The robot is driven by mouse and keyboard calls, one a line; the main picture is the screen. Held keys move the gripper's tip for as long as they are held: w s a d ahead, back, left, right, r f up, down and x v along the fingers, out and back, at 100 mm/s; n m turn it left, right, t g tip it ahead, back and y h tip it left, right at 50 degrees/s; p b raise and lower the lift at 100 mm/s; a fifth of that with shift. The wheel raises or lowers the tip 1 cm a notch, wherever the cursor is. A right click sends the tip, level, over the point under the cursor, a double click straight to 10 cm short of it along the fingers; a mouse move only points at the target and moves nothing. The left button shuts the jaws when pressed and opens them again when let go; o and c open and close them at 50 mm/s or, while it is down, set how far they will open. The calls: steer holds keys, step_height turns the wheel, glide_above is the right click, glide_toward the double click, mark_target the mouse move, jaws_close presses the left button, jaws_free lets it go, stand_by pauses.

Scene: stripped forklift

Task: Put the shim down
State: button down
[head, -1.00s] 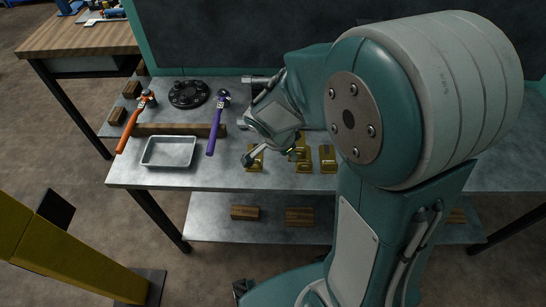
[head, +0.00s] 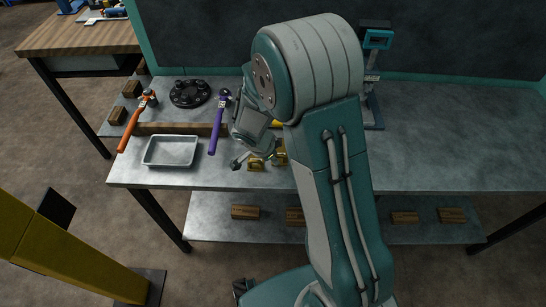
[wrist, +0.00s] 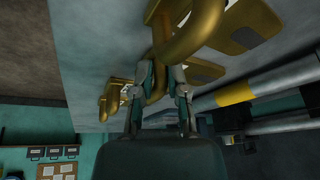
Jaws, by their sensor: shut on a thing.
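My gripper (wrist: 160,75) is shut on a brass-coloured shim (wrist: 155,88), part of which shows between its fingers in the wrist view. In the head view my gripper (head: 241,161) is low over the front of the steel bench, right of the purple-handled tool. A brass piece (head: 256,163) shows at the gripper, and another (head: 280,154) is just to its right, partly behind my arm. I cannot tell from the head view which piece is held, or whether it touches the bench. In the wrist view a large brass loop handle (wrist: 190,32) is close beyond the fingers.
A shallow metal tray (head: 170,151) is left of the gripper. A purple-handled tool (head: 217,125) and an orange-handled tool (head: 135,126) lean across a wooden bar (head: 180,129). A black flanged disc (head: 189,94) is behind. The bench's right side (head: 450,130) is clear.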

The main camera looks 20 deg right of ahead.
steer(key=shift+d, duration=0.25)
steer(key=c, duration=0.7)
jaws_free()
steer(key=shift+o, duration=0.2)
steer(key=shift+a, duration=0.15)
steer(key=v, duration=1.2)
steer(key=s+d+r+n+t+y, duration=0.2)
steer(key=s+r+n, duration=0.5)
steer(key=s+r, duration=0.1)
steer(key=s+d+r+n+t+y, duration=0.2)
steer(key=s+r+n, duration=0.6)
steer(key=s, duration=0.3)
steer(key=shift+s+d, duration=0.1)
